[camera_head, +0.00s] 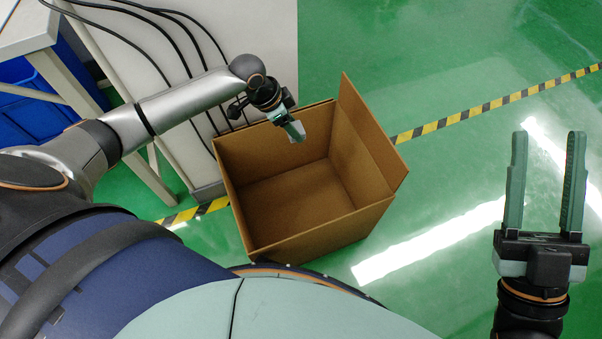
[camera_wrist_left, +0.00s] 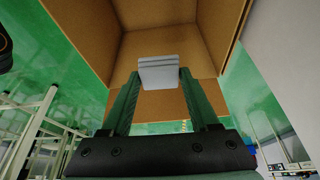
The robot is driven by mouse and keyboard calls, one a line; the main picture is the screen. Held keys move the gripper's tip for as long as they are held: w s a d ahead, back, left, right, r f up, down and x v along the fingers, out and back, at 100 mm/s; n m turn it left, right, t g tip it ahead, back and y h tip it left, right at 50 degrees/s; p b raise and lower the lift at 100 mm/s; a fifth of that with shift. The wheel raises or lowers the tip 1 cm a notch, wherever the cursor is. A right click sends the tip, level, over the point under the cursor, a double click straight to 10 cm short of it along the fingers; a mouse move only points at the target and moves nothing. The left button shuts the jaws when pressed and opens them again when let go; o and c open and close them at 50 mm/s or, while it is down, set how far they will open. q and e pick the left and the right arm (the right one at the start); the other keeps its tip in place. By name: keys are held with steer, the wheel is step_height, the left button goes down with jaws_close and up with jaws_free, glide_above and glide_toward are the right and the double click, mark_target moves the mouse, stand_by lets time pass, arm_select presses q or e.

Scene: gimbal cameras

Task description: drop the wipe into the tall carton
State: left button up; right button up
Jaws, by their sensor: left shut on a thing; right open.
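The tall carton (camera_head: 240,231) is a brown cardboard box standing open on the green floor, with one flap raised at its right side. Its inside looks empty in the head view. My left gripper (camera_head: 297,133) is over the carton's far edge. In the left wrist view the left gripper (camera_wrist_left: 158,80) is shut on the wipe (camera_wrist_left: 158,72), a folded pale grey-white piece, with the carton's brown walls (camera_wrist_left: 85,30) beyond it. The wipe is mostly hidden by the fingers in the head view. My right gripper (camera_head: 545,165) is open and empty, to the right of the carton.
A pale panel (camera_head: 235,35) with black cables stands behind the carton. A white-framed table (camera_head: 25,30) and a blue bin (camera_head: 35,110) are at the upper left. Yellow-black floor tape (camera_head: 470,112) runs behind the carton. The floor to the right is clear.

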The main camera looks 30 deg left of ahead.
arm_select(q)
steer(key=shift+f+b, duration=0.35)
arm_select(e)
steer(key=shift+s+a+r+n+y, duration=0.15)
steer(key=shift+s+r+n+y, duration=0.5)
steer(key=shift+y, duration=0.2)
steer(key=shift+s+a+r+n+y, duration=0.1)
steer(key=shift+s+r+n+y, duration=0.55)
steer(key=shift+y, duration=0.2)
arm_select(q)
steer(key=o, duration=1.3)
steer(key=shift+c, duration=0.2)
